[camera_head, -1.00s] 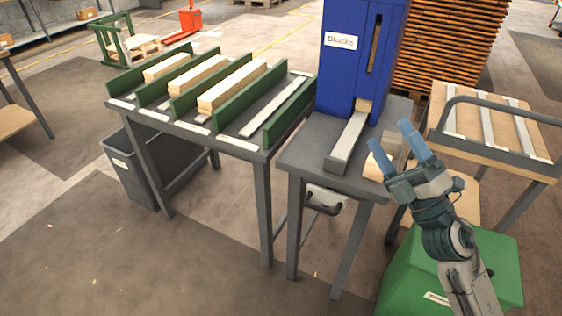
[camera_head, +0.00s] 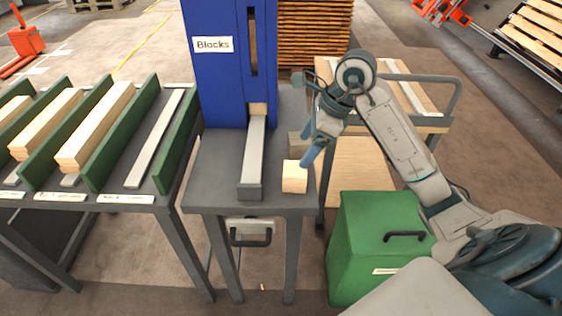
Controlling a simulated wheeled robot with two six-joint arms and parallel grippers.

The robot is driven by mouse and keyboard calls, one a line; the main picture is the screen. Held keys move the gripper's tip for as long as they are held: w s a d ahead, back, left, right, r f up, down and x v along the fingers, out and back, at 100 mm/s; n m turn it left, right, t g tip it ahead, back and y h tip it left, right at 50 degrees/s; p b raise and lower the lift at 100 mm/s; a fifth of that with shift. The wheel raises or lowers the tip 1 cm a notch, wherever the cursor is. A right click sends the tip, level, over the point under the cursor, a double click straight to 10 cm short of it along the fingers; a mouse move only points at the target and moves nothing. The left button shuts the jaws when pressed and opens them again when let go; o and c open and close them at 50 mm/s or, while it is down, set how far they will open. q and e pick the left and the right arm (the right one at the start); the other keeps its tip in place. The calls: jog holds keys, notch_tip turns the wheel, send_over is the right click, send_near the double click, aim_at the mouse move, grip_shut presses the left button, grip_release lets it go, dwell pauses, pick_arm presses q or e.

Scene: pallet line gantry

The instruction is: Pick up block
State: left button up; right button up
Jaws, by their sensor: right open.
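A pale wooden block (camera_head: 294,177) sits on the right front part of the grey table, beside the metal chute. A greyer block (camera_head: 298,146) sits just behind it. Another block (camera_head: 258,109) shows at the foot of the blue dispenser (camera_head: 228,66) labelled Blocks, at the top of the chute (camera_head: 253,158). My right gripper (camera_head: 306,150) is open, with its blue fingers pointing down close to the right of the two table blocks. Whether a finger touches them I cannot tell. My left gripper is not in view.
Sorting lanes with green dividers (camera_head: 123,133) and wooden boards stand at the left. A green box (camera_head: 372,240) stands on the floor below my right arm. A wooden-topped cart (camera_head: 431,121) is at the right. The grey table (camera_head: 212,180) is clear left of the chute.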

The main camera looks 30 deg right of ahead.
aim_at(295, 168)
jog(key=shift+f, duration=0.3)
jog(key=x, duration=0.4)
jog(key=shift+s+f+b, duration=0.1)
jog(key=shift+s+b, duration=0.2)
jog(key=shift+b, duration=0.05)
jog(key=shift+w+a+f, duration=0.1)
jog(key=shift+w+f, duration=0.05)
jog(key=shift+f, duration=0.15)
jog(key=b+x, duration=0.1)
jog(key=x, duration=0.3)
jog(key=shift+b, duration=0.3)
jog(key=shift+a+f, duration=0.15)
jog(key=shift+f, duration=0.25)
jog(key=shift+r, duration=0.1)
jog(key=c, duration=1.1)
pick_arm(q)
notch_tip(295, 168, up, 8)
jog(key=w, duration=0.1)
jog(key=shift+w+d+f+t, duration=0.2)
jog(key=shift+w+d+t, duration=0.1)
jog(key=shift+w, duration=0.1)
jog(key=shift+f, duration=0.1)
pick_arm(e)
jog(key=shift+r, duration=0.2)
